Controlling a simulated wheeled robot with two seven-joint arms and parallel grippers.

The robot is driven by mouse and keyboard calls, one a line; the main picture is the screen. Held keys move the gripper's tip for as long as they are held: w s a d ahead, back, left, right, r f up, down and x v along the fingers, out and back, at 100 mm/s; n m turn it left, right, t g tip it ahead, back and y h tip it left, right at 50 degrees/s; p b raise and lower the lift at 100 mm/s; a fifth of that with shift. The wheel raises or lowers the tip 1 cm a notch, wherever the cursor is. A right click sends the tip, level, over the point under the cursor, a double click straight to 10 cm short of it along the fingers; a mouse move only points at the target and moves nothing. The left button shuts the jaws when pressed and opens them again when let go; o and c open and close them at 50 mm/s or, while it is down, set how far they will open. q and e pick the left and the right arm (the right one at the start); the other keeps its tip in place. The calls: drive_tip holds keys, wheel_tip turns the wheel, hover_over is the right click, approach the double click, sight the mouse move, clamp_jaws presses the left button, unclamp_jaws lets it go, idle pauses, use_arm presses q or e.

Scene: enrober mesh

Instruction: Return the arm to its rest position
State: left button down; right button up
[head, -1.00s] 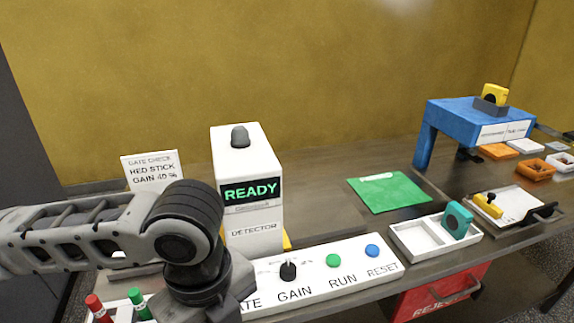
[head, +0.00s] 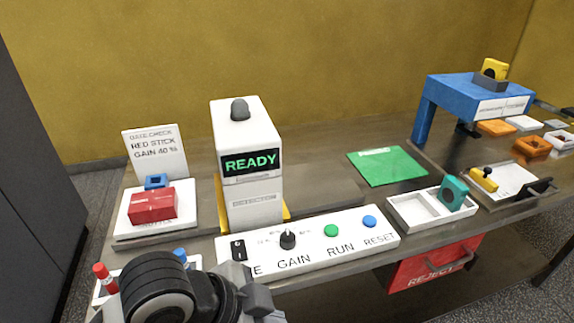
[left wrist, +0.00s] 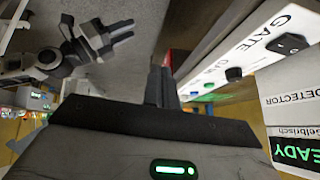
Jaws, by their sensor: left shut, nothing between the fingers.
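My left arm comes in low at the bottom left of the head view, its dark wrist joint in front of the stick rack. My left gripper (head: 258,297) is at the bottom edge, just in front of the control panel (head: 310,250). In the left wrist view its fingers (left wrist: 162,86) are together and empty, with the panel (left wrist: 225,45) to the right. My right gripper (left wrist: 110,35) shows small at the upper left of that view, above the floor; its finger gap is unclear.
The detector (head: 248,170) reads READY behind the panel. A red block (head: 153,205) lies on a white plate at left. The rack's red stick (head: 104,276) stands beside my wrist. A white tray (head: 418,210) and red reject bin (head: 435,265) are at right.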

use_arm(q)
drive_tip(key=s+a+f+n+y, duration=0.3)
drive_tip(key=s+a+f+n, duration=0.15)
drive_tip(key=a+n, duration=0.35)
drive_tip(key=s+a+f+n+y, duration=0.3)
drive_tip(key=a+f+n, duration=0.25)
drive_tip(key=a, duration=0.45)
drive_tip(key=w+d+f+t+h, duration=0.1)
drive_tip(key=w+d+f+t, duration=0.1)
drive_tip(key=f, duration=0.3)
drive_tip(key=w+d+f+t+h, duration=0.1)
drive_tip(key=w+d+f+t, duration=0.1)
drive_tip(key=w+f+t, duration=0.1)
wheel_tip(320, 180, down, 3)
drive_tip(key=shift+w+d+r+m+t, duration=0.1)
drive_tip(key=shift+w+d+m+t, duration=0.2)
drive_tip(key=shift+t, duration=0.6)
